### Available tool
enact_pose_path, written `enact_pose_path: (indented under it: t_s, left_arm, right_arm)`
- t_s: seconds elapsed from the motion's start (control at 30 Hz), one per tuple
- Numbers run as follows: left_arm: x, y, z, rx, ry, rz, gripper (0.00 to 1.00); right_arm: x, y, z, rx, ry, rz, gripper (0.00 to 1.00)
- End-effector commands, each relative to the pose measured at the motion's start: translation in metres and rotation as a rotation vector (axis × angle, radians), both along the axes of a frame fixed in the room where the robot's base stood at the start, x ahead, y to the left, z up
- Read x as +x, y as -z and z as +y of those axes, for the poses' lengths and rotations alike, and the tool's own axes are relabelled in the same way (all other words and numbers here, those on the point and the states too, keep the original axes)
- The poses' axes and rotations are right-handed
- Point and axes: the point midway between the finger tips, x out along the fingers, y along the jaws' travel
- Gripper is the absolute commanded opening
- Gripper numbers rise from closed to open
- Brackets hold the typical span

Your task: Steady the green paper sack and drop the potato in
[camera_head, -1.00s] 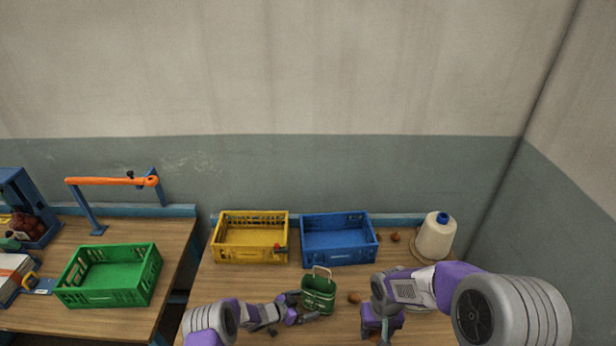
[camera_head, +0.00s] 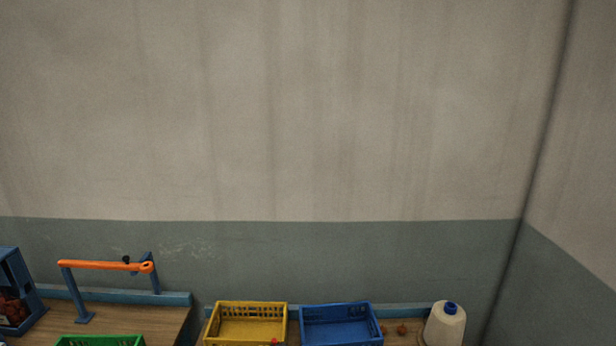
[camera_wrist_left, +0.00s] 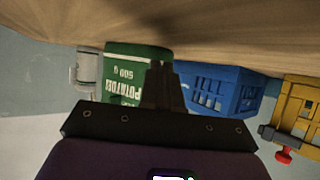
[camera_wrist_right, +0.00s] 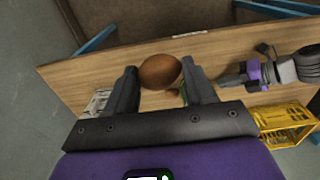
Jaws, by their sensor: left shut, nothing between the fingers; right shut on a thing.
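A bit of green shows behind the right finger in that view, too little to identify. The head view shows neither gripper, nor the sack or held potato.
A yellow crate (camera_head: 245,311) and a blue crate (camera_head: 341,313) stand at the back of the table. A green crate (camera_head: 100,341) is on the left table near an orange-armed stand (camera_head: 105,266).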

Motion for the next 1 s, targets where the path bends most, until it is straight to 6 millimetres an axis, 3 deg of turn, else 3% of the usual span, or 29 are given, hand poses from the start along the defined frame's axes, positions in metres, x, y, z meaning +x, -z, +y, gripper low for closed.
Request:
enact_pose_path:
  t_s: [0.17, 0.73, 0.93, 1.0]
  left_arm:
    - [0.0, 0.0, 0.0, 0.0, 0.0, 0.0, 0.0]
    - [-0.0001, 0.0, -0.0001, 0.0, 0.0, 0.0, 0.85]
    - [0.0, 0.0, 0.0, 0.0, 0.0, 0.0, 0.85]
    - [-0.0001, 0.0, -0.0001, 0.0, 0.0, 0.0, 0.76]
  right_arm:
    - [0.0, 0.0, 0.0, 0.0, 0.0, 0.0, 0.31]
    - [0.0, 0.0, 0.0, 0.0, 0.0, 0.0, 0.31]
    - [0.0001, -0.0001, 0.0, 0.0, 0.0, 0.0, 0.31]
    - [0.0001, -0.0001, 0.0, 0.0, 0.0, 0.0, 0.31]
